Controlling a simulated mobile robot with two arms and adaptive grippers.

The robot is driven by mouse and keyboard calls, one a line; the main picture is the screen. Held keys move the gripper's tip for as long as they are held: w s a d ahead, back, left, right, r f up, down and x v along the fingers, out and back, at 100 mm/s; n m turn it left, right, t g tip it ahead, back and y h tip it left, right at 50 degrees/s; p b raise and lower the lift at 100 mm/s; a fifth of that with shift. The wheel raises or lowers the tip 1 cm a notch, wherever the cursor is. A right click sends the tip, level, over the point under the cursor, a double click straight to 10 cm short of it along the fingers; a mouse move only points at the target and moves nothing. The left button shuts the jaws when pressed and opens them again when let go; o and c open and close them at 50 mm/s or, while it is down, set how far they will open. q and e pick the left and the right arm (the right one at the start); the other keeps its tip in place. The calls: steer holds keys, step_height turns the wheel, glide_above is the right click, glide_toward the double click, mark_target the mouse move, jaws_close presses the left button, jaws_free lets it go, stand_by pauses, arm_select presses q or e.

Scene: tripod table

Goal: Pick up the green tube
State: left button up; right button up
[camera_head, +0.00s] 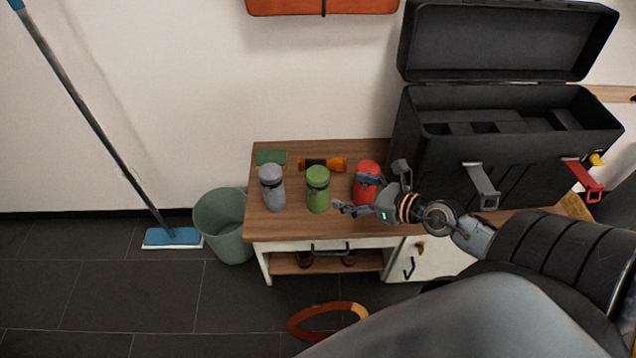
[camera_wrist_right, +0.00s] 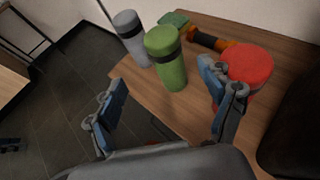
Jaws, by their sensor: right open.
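The green tube (camera_head: 318,189) stands upright on the wooden table (camera_head: 285,225), between a grey tube on its left and a red tube on its right. It has a dark band near its top. My right gripper (camera_head: 352,193) is open and empty, to the right of the green tube and in front of the red one. In the right wrist view the green tube (camera_wrist_right: 166,58) stands ahead of the two spread fingers (camera_wrist_right: 165,103), apart from both. My left gripper is not in view.
The grey tube (camera_head: 272,187) and red tube (camera_head: 366,184) stand close on either side. A green sponge (camera_head: 271,157) and an orange-black flashlight (camera_head: 323,164) lie behind. A large open black toolbox (camera_head: 450,160) fills the right. A bucket (camera_head: 222,225) stands left on the floor.

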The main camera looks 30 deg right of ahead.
mark_target(318, 176)
steer(key=x, duration=0.5)
steer(key=shift+w, duration=0.25)
steer(key=shift+b+x, duration=0.35)
steer(key=shift+x, duration=0.45)
steer(key=b+x, duration=0.1)
steer(key=x, duration=0.3)
steer(key=shift+w+d+r, duration=0.1)
steer(key=shift+w+d, duration=0.05)
steer(key=shift+w, duration=0.2)
steer(key=c, duration=1.7)
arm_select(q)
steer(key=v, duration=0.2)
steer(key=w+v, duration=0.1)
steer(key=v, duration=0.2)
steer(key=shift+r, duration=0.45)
arm_select(e)
jaws_close()
steer(key=shift+r, duration=0.15)
